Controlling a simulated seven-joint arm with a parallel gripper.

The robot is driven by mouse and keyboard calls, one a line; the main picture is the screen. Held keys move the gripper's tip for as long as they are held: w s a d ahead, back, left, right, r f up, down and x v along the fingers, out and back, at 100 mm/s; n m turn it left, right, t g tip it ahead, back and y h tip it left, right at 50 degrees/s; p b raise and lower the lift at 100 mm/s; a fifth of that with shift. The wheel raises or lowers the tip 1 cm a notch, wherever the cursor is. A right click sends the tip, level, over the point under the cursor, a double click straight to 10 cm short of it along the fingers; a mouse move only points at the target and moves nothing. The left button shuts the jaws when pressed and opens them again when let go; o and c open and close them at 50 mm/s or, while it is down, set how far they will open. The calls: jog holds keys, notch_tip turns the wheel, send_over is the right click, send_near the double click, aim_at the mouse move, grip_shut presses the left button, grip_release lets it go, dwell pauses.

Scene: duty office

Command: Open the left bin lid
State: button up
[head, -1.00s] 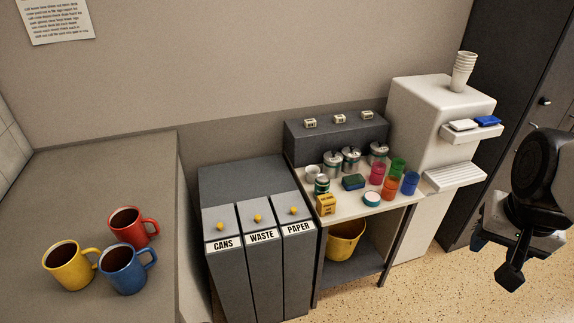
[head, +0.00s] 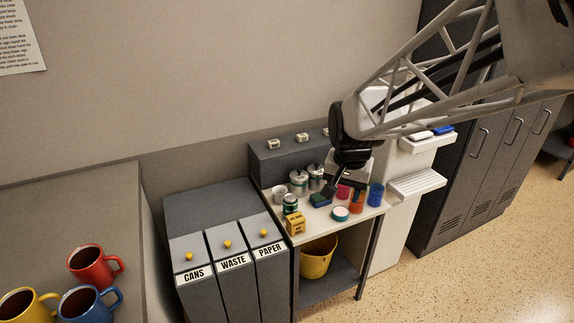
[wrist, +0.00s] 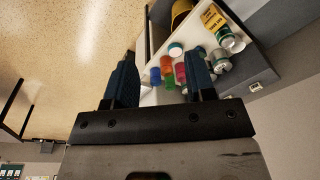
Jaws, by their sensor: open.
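The left bin is the one labelled CANS (head: 194,274), at the left of a grey three-bin unit. Its sloped lid (head: 187,247) lies closed and carries a small yellow knob (head: 189,256). The lids of WASTE (head: 229,241) and PAPER (head: 263,231) beside it are also closed. My gripper (head: 332,190) hangs over the small shelf table, to the right of the bins. In the wrist view my gripper (wrist: 160,85) has its two dark fingers spread apart with nothing between them. The bins do not show clearly in the wrist view.
The shelf table (head: 372,210) holds several cups and cans, a yellow box (head: 295,224) and a round tub (head: 341,213), close under my gripper. A yellow bucket (head: 316,262) stands below. A counter with red (head: 92,266), yellow and blue mugs is left of the bins.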

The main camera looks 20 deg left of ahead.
jog(key=w+a+f, duration=0.1)
jog(key=a+f, duration=0.2)
jog(key=a, duration=0.3)
jog(key=w+a+f, duration=0.2)
jog(key=a, duration=0.5)
jog(key=g, duration=0.1)
send_over(189, 254)
jog(key=shift+h, duration=0.3)
jog(key=f, duration=2.1)
jog(key=shift+w+d+f, duration=0.1)
jog(key=shift+d+f, duration=0.1)
jog(key=shift+f, duration=0.2)
jog(key=shift+s+a+f, duration=0.2)
jog(key=shift+a+f, duration=0.05)
jog(key=shift+f, duration=0.1)
jog(key=shift+f, duration=3.75)
jog(key=shift+c, duration=0.3)
grip_shut()
